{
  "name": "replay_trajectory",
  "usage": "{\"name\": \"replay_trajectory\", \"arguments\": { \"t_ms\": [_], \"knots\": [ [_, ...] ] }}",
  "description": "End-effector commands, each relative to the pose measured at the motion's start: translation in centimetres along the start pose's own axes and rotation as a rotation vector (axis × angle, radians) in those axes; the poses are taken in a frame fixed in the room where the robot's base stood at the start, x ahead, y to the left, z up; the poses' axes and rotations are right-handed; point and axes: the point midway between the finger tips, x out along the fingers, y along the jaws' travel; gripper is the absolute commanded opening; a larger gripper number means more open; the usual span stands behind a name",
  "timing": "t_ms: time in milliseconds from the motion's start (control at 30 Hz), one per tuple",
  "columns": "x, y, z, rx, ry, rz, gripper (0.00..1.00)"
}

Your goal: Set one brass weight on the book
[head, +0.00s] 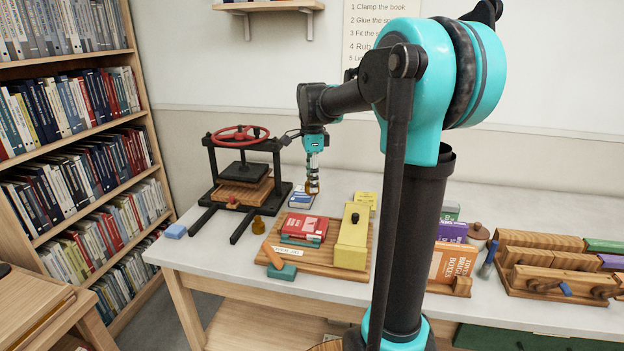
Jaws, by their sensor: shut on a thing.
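My gripper (313,180) points down at the back middle of the table. It is shut on a small brass weight (312,188), mostly hidden by the fingers. A second brass weight (258,225) stands on the table in front of the press. A red book (305,228) lies on a green one on the wooden board (320,262), in front of my gripper. I cannot tell whether the held weight touches anything below.
A black press (243,165) with a red wheel stands at the left. A yellow block (352,240) with a black knob stands on the board's right side. Wooden racks (550,265) fill the right.

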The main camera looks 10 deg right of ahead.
Motion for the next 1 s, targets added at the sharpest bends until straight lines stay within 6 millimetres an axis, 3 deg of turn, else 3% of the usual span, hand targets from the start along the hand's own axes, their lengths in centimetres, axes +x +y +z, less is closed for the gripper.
{"name": "replay_trajectory", "arguments": {
  "t_ms": [600, 1000],
  "knots": [
    [4.2, -0.1, 0.0, -0.009, 0.0, 0.0, 0.0],
    [4.6, -0.1, 0.0, -0.009, 0.0, 0.0, 0.0]
  ]
}}
